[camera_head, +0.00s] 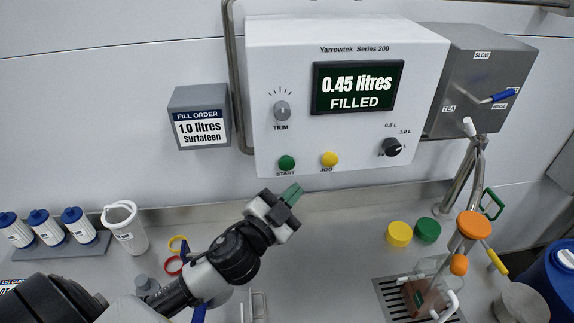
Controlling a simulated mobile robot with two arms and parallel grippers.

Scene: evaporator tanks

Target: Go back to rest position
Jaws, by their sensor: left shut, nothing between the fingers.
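My left arm comes in from the lower left and reaches over the steel counter (340,230). My left gripper (291,194) has green fingertips and is shut and empty. It points up toward the white control box (270,60), just below the green START button (287,163) in the picture. A gap shows between the fingertips and the button. My right gripper is not in view.
The display (358,88) reads 0.45 litres FILLED. Blue-capped bottles (48,230) and a white jug (128,238) stand left. Yellow and green caps (427,230), a drain grate (390,297) and a tap (463,180) are right. Counter between is fairly clear.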

